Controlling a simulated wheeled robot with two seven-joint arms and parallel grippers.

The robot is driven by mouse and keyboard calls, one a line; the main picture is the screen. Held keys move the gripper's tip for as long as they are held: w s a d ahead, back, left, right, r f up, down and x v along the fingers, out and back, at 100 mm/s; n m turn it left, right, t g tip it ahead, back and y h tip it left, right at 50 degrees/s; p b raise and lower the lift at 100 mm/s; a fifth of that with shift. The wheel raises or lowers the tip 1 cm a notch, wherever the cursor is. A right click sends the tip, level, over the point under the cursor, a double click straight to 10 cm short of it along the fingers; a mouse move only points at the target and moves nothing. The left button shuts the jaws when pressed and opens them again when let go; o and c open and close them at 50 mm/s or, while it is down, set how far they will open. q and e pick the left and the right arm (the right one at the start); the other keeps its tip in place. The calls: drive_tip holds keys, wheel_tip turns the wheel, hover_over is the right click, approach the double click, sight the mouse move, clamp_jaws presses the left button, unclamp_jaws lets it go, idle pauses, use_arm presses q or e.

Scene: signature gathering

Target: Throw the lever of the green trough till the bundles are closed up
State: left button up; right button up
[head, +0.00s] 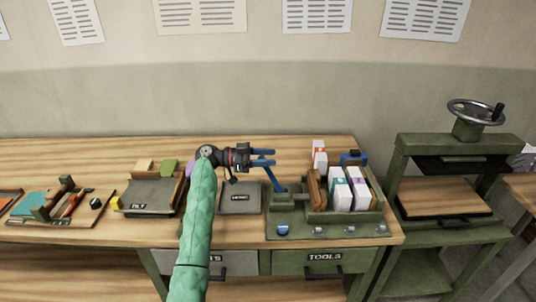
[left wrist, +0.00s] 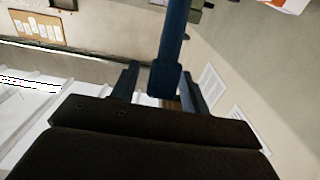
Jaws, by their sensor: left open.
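The green trough (head: 373,214) stands on the workbench, right of centre. It holds several white bundles (head: 340,195) with coloured marks, standing beside a brown wooden block (head: 314,188). A blue lever (head: 273,179) rises from the trough's left end and leans left. My left gripper (head: 268,157) is at the lever's top end, its blue fingers open and pointing right. In the left wrist view the lever (left wrist: 174,45) shows between the two open fingers (left wrist: 160,90); I cannot tell whether they touch it. My right gripper is not in view.
Blue and grey knobs line the trough's front. A green press with a handwheel (head: 476,112) stands to the right. Bare bench top shows in front.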

use_arm(q)
drive_tip(key=shift+d, duration=0.3)
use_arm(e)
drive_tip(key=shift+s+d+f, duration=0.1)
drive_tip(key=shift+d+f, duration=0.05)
use_arm(q)
clamp_jaws()
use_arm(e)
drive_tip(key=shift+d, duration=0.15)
